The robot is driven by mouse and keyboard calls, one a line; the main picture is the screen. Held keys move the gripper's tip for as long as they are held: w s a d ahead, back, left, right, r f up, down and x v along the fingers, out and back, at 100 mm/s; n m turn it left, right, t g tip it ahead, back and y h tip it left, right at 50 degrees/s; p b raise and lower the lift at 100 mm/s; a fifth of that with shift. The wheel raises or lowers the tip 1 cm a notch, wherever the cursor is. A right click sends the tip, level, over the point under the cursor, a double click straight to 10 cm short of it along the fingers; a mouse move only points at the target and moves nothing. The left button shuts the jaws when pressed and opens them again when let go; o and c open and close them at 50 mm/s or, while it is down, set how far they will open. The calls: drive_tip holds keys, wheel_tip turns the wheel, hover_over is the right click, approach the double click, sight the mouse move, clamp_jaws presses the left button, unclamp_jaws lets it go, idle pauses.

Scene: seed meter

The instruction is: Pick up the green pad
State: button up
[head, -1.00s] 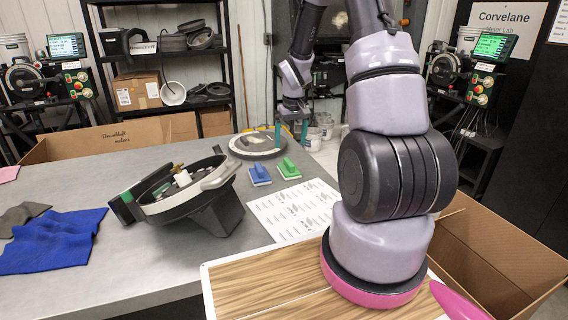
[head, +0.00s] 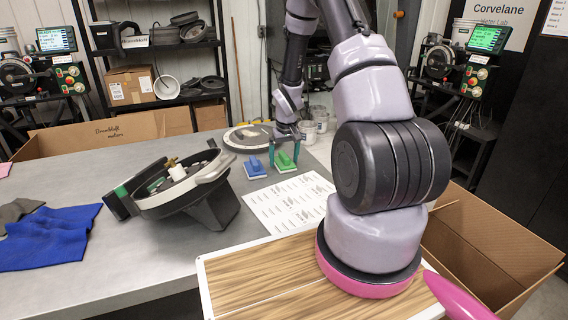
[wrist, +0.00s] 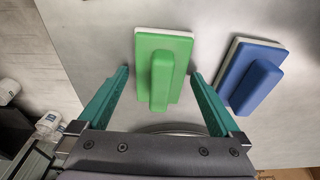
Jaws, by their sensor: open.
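The green pad (head: 284,161) lies on the grey table near its far right part, just right of a blue pad (head: 254,168). In the wrist view the green pad (wrist: 163,68) has a raised handle and a pale underside. My gripper (head: 284,152) is down at the green pad with its teal fingers apart. In the wrist view my gripper (wrist: 160,80) is open, with one finger to each side of the pad's near end and handle. Gaps show between the fingers and the pad. The blue pad (wrist: 256,75) is just outside the right finger.
A printed sheet (head: 290,203) lies in front of the pads. A round disc (head: 248,137) lies behind them. An open cardboard box (head: 490,250) is at right.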

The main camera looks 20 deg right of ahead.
sight(284, 154)
drive_tip(key=c, duration=1.3)
drive_tip(key=shift+r, duration=0.15)
wheel_tip(284, 154, up, 10)
drive_tip(key=shift+f, duration=0.1)
